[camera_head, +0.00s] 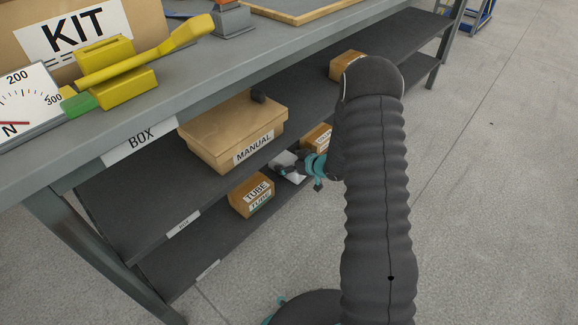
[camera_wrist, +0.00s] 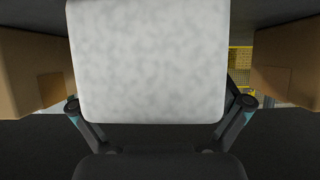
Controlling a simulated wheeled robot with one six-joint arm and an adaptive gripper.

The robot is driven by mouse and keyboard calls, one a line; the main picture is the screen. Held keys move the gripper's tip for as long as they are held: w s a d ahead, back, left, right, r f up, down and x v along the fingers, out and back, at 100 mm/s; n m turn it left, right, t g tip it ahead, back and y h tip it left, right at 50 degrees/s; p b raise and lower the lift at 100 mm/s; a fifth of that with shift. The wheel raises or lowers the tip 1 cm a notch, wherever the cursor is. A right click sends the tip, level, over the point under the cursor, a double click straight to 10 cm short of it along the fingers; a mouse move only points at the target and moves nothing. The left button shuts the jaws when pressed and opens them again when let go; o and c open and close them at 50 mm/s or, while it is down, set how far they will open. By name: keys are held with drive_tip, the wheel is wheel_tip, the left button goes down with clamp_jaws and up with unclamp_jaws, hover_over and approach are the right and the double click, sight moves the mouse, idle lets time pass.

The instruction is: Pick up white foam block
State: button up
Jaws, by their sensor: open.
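The white foam block (camera_wrist: 150,58) fills the middle of the wrist view, its pale mottled face close in front of my gripper (camera_wrist: 159,104). One finger shows near each lower side edge of the block, and the fingers are spread wide. I cannot tell whether they touch it. In the head view, the block (camera_head: 291,170) is a small pale patch on a shelf under the bench, between two cartons. My gripper (camera_head: 303,165) reaches in beside it from the right and partly covers it. The fingertips are hard to make out there.
A TUBE carton (camera_head: 252,195) stands left of the block, another carton (camera_head: 316,138) beyond it. The wrist view shows brown cartons close on both sides (camera_wrist: 30,75) (camera_wrist: 285,70). A MANUAL box (camera_head: 235,130) sits on the shelf above. The floor (camera_head: 490,200) at right is clear.

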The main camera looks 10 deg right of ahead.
drive_tip(key=c, duration=1)
drive_tip(key=shift+r, duration=0.1)
